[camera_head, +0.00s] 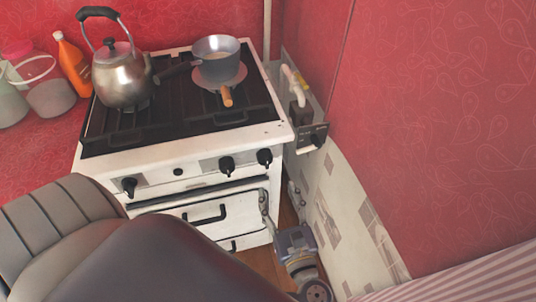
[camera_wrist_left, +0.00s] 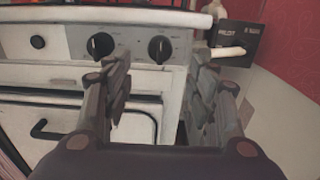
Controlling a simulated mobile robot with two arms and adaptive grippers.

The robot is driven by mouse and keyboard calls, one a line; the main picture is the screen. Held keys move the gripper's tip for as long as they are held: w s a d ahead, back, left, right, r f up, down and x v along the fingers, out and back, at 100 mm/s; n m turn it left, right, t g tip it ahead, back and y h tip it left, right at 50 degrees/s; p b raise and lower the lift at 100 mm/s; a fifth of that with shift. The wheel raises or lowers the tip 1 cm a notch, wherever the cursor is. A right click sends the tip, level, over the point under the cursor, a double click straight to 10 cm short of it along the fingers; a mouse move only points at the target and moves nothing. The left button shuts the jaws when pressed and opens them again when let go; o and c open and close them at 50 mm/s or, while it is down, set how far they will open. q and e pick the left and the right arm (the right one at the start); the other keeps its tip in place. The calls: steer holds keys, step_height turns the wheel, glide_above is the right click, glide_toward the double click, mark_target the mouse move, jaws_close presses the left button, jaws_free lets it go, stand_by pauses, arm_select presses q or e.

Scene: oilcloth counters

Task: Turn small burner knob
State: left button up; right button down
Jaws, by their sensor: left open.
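The white stove (camera_head: 195,140) has black knobs on its front panel: a left knob (camera_head: 129,187), a middle-right knob (camera_head: 227,165) and a rightmost knob (camera_head: 265,157). I cannot tell which serves the small burner. My left gripper (camera_head: 279,197) is open and empty, low in front of the stove's right end. In the left wrist view, the gap between its fingers (camera_wrist_left: 160,90) faces the panel, with the rightmost knob (camera_wrist_left: 160,49) seen above and beyond it. The neighbouring knob (camera_wrist_left: 100,45) is left of that gap. No contact with a knob shows. My right gripper is not in view.
A kettle (camera_head: 123,78) and a saucepan (camera_head: 217,60) stand on the stove top; a wooden handle (camera_head: 227,96) points forward. The oven door handle (camera_head: 204,214) sticks out below the knobs. A red wall (camera_head: 430,120) closes off the right side.

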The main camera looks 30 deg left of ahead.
mark_target(268, 164)
arm_select(q)
steer(key=p+x, duration=0.1)
steer(key=x, duration=0.9)
steer(key=shift+w+a, duration=0.1)
steer(key=shift+w, duration=0.05)
steer(key=c, duration=1.1)
